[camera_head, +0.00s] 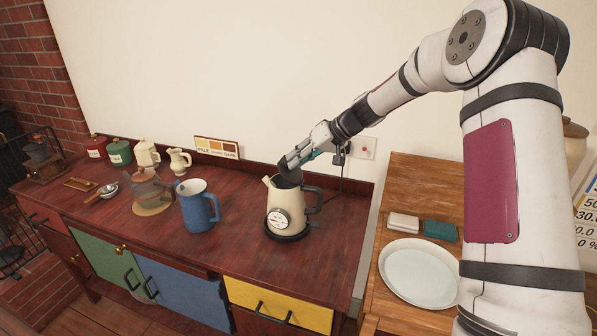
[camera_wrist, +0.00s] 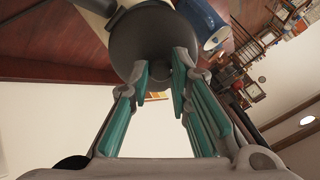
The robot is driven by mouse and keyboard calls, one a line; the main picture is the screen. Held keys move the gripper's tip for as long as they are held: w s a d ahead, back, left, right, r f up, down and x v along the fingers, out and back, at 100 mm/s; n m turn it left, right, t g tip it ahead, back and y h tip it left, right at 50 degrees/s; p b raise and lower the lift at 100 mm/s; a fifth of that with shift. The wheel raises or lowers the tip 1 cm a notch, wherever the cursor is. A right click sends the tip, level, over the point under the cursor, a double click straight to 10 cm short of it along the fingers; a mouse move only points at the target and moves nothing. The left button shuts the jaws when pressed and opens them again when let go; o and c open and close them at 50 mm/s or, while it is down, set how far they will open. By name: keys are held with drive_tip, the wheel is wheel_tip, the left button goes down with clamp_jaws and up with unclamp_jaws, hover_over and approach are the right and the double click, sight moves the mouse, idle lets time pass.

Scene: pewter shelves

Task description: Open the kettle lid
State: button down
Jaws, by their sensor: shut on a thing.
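The cream kettle (camera_head: 286,205) with a round dial and a dark handle stands on a black base (camera_head: 287,233) on the red-brown counter. My gripper (camera_head: 290,170) reaches down to the kettle's top from the upper right. In the wrist view the dark round lid (camera_wrist: 152,35) faces the camera. Its small knob (camera_wrist: 161,72) sits between the green-padded fingertips, and my gripper is shut on it. The head view shows the kettle top partly hidden by the fingers, so I cannot tell whether the lid is seated or raised.
A blue pitcher (camera_head: 197,208) stands left of the kettle. A grey pot (camera_head: 148,187) stands farther left, with several jars behind. A colour card (camera_head: 217,147) leans at the wall. A plate (camera_head: 419,273) lies on the right-hand wooden table. The counter between pitcher and kettle is clear.

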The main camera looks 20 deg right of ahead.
drive_tip(key=shift+s+d+t+y+p, duration=0.6)
drive_tip(key=shift+d+t+y, duration=0.2)
drive_tip(key=shift+y, duration=0.3)
drive_tip(key=shift+s+d+f+t+y+p, duration=0.15)
drive_tip(key=shift+s+d+t+y+p, duration=0.3)
drive_tip(key=shift+t+y+p, duration=0.35)
drive_tip(key=shift+d, duration=0.1)
drive_tip(key=c, duration=1.5)
unclamp_jaws()
drive_tip(key=shift+o, duration=0.2)
drive_tip(key=v, duration=1.2)
drive_tip(key=shift+w+d+f, duration=0.1)
drive_tip(key=shift+w, duration=0.05)
